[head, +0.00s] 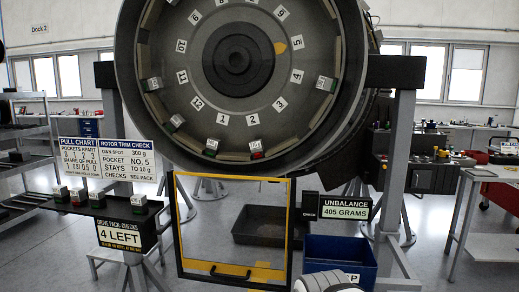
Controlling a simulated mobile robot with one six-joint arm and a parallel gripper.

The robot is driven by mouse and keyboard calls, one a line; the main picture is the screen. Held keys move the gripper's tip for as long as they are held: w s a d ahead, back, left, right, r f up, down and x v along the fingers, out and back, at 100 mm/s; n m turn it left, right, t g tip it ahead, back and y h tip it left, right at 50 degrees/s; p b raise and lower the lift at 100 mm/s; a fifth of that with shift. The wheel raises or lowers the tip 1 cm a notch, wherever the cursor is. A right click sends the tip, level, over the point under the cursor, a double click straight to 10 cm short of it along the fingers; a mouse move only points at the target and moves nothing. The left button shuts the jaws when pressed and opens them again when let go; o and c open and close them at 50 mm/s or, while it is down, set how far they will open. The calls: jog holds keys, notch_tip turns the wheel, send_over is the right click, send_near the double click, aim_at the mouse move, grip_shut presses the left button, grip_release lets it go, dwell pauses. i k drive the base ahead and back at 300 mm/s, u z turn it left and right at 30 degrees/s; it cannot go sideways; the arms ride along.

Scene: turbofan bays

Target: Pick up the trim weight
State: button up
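Several small trim weights with pale tops stand in a row on a dark shelf (112,211) at the left. One is at the shelf's left end (60,193), a red-bodied one (78,196) is beside it, and another is at the right end (140,203). More weights sit inside the rim of the large round turbofan (237,62), such as a green one (152,84), a red one (257,151) and a right-hand one (325,84). A white rounded part at the bottom edge appears to be my arm. My gripper's fingers do not show.
A yellow-framed clear panel (181,235) stands below the fan, with a dark tray (262,232) visible behind it. A blue bin (342,253) is to its right. A display (343,207) reads unbalance 405 grams. Grey stand legs flank the fan. A bench (490,173) is at the right.

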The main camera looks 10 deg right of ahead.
aim_at(256, 147)
jog(key=i, duration=1)
jog(key=z, duration=0.05)
